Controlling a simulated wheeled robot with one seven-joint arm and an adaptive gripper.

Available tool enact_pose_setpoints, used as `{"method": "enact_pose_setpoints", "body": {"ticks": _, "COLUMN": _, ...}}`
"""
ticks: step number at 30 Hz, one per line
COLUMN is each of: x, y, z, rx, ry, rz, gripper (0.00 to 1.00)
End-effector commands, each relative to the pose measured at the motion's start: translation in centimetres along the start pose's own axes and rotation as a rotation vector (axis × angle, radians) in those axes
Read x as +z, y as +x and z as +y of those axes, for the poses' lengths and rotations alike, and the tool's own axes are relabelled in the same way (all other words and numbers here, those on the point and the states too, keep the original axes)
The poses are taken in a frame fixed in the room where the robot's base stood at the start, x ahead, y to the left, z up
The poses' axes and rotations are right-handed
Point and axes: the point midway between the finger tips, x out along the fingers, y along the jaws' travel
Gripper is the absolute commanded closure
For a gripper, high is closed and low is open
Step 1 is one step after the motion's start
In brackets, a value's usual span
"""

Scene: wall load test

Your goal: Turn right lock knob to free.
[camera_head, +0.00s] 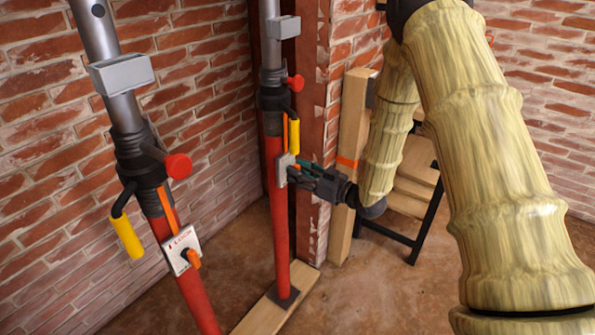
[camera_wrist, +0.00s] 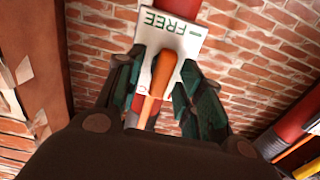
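The right prop (camera_head: 276,215) is a red and grey post with a small white lock plate (camera_head: 281,171) on it. In the wrist view, the white plate (camera_wrist: 149,46) carries the green word FREE and a short green mark along its upper edge. An orange lock knob (camera_wrist: 162,76) stands in front of the plate, its rounded end towards that edge. My gripper (camera_head: 294,172) is level with the plate, to its right. In the wrist view, my gripper (camera_wrist: 156,92) has its dark green fingers on either side of the knob. Gaps seem to show on both sides. The knob is hidden in the head view.
A second prop (camera_head: 187,290) stands at the left with its own lock plate (camera_head: 181,249), red knob (camera_head: 178,166) and yellow handle (camera_head: 127,236). A yellow handle (camera_head: 294,137) hangs just above my gripper. A timber post (camera_head: 348,165) and wooden steps (camera_head: 412,190) stand close behind my arm.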

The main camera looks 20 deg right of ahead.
Motion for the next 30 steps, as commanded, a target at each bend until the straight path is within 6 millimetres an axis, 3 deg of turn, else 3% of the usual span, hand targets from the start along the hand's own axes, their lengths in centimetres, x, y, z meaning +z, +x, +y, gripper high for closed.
{"method": "enact_pose_setpoints", "body": {"ticks": 6, "x": 0.05, "y": 1.13, "z": 0.01, "rx": 0.001, "ry": 0.0, "rz": -0.001, "gripper": 0.62}}
{"method": "enact_pose_setpoints", "body": {"ticks": 14, "x": 0.03, "y": 1.2, "z": 0.04, "rx": 0.002, "ry": 0.0, "rz": -0.001, "gripper": 0.62}}
{"method": "enact_pose_setpoints", "body": {"ticks": 21, "x": 0.02, "y": 1.16, "z": 0.07, "rx": 0.002, "ry": 0.0, "rz": -0.001, "gripper": 1.0}}
{"method": "enact_pose_setpoints", "body": {"ticks": 30, "x": -0.12, "y": 1.04, "z": 0.26, "rx": 0.005, "ry": 0.025, "rz": 0.0, "gripper": 1.0}}
